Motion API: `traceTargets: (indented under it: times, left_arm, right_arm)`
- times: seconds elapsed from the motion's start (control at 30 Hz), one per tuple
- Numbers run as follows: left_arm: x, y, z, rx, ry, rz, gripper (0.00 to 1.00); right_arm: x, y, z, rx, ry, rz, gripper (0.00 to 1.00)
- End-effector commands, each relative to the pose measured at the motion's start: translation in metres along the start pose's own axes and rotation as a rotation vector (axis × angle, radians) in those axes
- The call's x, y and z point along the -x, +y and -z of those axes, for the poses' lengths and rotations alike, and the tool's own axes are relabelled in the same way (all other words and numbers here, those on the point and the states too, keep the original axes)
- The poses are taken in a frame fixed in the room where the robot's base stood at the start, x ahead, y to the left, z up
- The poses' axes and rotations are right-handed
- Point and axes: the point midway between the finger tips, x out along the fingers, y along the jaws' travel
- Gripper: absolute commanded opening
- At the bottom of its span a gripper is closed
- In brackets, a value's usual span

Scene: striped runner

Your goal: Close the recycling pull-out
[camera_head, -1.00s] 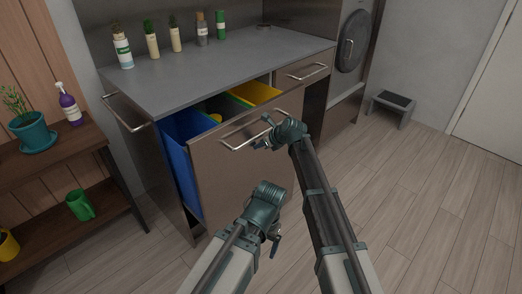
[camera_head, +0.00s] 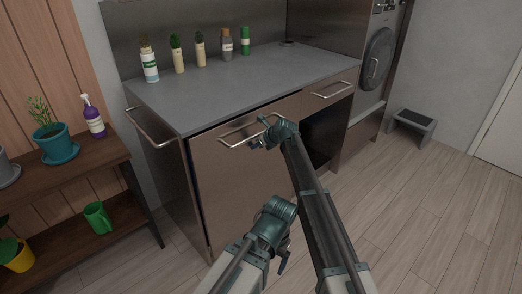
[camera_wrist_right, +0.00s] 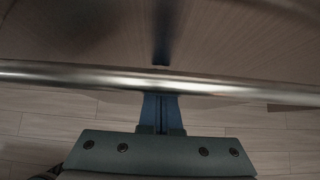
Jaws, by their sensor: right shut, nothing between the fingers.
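The recycling pull-out's brown front panel (camera_head: 238,180) stands close to flush with the cabinet, under the grey countertop. A thin dark line shows along its top and left edge; I cannot tell if a small gap is left. Its bins are hidden. The pull-out's metal bar handle (camera_head: 238,138) also crosses the right wrist view (camera_wrist_right: 70,76). My right gripper (camera_head: 262,136) is shut and empty at the handle's right end in the head view. In the right wrist view its fingers (camera_wrist_right: 160,105) reach to the bar. My left gripper (camera_head: 283,264) hangs low before the panel, its fingers unclear.
A closed drawer with a handle (camera_head: 332,90) is right of the pull-out, above a dark opening. A wooden shelf (camera_head: 90,155) stands left, a grey stool (camera_head: 413,122) far right. The right-hand floor is clear.

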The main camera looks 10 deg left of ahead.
Motion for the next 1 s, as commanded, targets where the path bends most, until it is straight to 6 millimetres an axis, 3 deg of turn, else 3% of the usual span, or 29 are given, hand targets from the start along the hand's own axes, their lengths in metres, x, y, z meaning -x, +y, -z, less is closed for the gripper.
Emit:
traceTargets:
  times: [0.47,0.83,1.0]
  left_arm:
    - [0.0,0.0,0.0,0.0,0.0,0.0,0.9]
    - [0.0,0.0,0.0,0.0,0.0,0.0,0.9]
    - [0.0,0.0,0.0,0.0,0.0,0.0,0.9]
  right_arm:
    - [-0.015,0.001,-0.016,0.001,-0.002,0.0,0.0]
    - [-0.016,0.001,-0.018,0.0,-0.006,-0.001,0.0]
    - [-0.005,-0.002,-0.007,-0.002,-0.005,-0.001,0.0]
